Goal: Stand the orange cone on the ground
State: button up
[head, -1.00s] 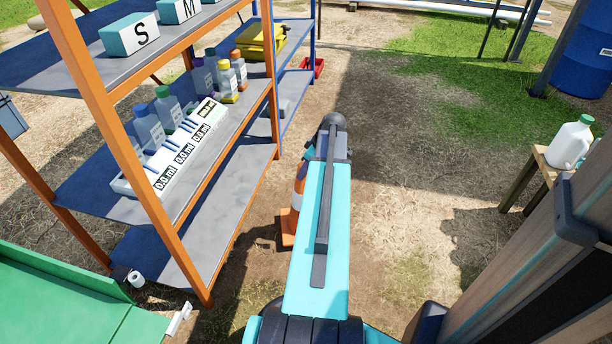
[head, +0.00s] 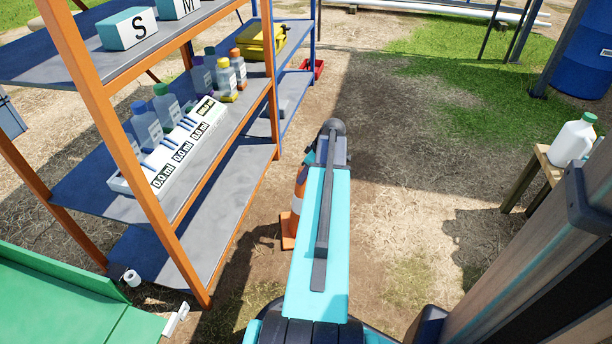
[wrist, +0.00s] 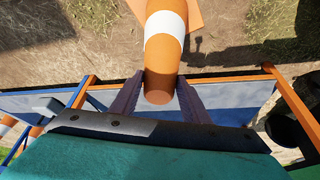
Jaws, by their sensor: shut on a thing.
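The orange cone (wrist: 164,58) with a white band is in the wrist view, its narrow top between the two fingers of my gripper (wrist: 160,84). The fingers are shut on it. The cone's wide square base (wrist: 190,12) is toward the top edge of that view, away from my gripper. In the head view the cone (head: 289,229) shows left of my arm, base down and about upright. My arm hides much of it and my gripper there. I cannot tell whether the base touches the ground.
An orange-framed shelf (head: 226,204) with bottles and a white tray (head: 120,184) stands close left of the cone. Bare ground (head: 400,150) is open to the right. A wooden stand (head: 523,186) with a white jug (head: 572,142) is at the right. A green surface (head: 60,300) is at lower left.

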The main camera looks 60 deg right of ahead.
jog(key=o, duration=1.1)
jog(key=p+v, duration=0.4)
jog(key=v, duration=0.8)
jog(key=shift+p, duration=0.3)
